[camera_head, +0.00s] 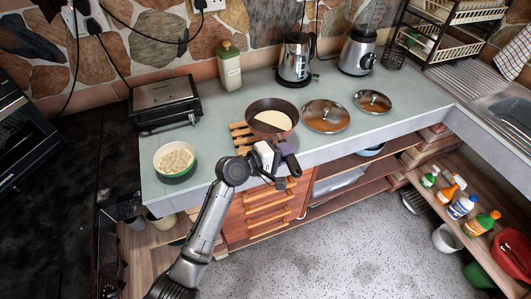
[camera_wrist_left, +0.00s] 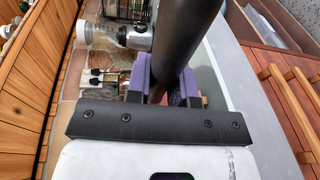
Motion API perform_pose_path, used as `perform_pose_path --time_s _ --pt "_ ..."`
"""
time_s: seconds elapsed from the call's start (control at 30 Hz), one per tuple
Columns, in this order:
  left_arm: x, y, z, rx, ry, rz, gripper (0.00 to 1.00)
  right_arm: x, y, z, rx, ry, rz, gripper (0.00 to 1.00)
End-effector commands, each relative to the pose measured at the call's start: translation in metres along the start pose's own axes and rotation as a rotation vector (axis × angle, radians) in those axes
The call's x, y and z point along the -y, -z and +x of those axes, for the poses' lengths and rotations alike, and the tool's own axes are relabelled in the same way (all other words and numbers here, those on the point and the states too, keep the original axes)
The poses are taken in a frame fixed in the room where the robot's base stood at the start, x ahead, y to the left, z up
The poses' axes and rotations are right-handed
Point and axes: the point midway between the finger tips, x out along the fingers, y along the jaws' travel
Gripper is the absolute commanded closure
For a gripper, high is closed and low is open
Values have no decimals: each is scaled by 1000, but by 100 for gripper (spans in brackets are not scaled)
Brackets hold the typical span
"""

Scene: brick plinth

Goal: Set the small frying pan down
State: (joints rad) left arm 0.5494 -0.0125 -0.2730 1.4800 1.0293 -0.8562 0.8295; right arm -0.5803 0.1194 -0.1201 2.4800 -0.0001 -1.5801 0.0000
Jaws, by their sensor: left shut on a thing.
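The small frying pan (camera_head: 260,106) is dark brown, with a pale, cream-coloured area showing inside it. It is at the counter's front middle, over the right part of a slatted wooden trivet (camera_head: 239,133). I cannot tell whether its base touches the trivet. My left gripper (camera_head: 284,158) is at the counter's front edge, shut on the pan's dark handle (camera_head: 292,164). In the left wrist view the handle (camera_wrist_left: 185,40) runs between the purple finger pads of the gripper (camera_wrist_left: 163,88). The pan's bowl is hidden there. My right gripper is not in view.
Two glass lids, one nearer (camera_head: 325,116) and one farther (camera_head: 373,102), lie right of the pan. A white-green bowl (camera_head: 175,175) and a grill (camera_head: 165,100) stand left. A canister (camera_head: 229,68), kettle (camera_head: 296,60) and blender (camera_head: 358,50) stand behind. Counter between canister and pan is clear.

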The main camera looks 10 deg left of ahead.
Motion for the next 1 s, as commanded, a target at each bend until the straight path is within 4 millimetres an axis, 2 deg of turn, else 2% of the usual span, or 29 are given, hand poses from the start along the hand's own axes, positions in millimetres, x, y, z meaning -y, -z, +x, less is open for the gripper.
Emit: perform_pose_path --time_s 0.03,0.2,0.4,0.63,0.83,1.0 --pt "7 11 -3 -3 0 1 100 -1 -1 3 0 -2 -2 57" --pt "26 41 -13 -2 -2 1 100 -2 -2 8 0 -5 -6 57" --pt "40 63 -20 0 -2 3 100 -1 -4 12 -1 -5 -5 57" --pt "47 71 -22 1 -3 2 100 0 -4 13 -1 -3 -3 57" --pt "73 72 -18 0 -2 -1 100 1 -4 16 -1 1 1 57" --pt "83 72 -17 0 -3 2 100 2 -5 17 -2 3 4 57"
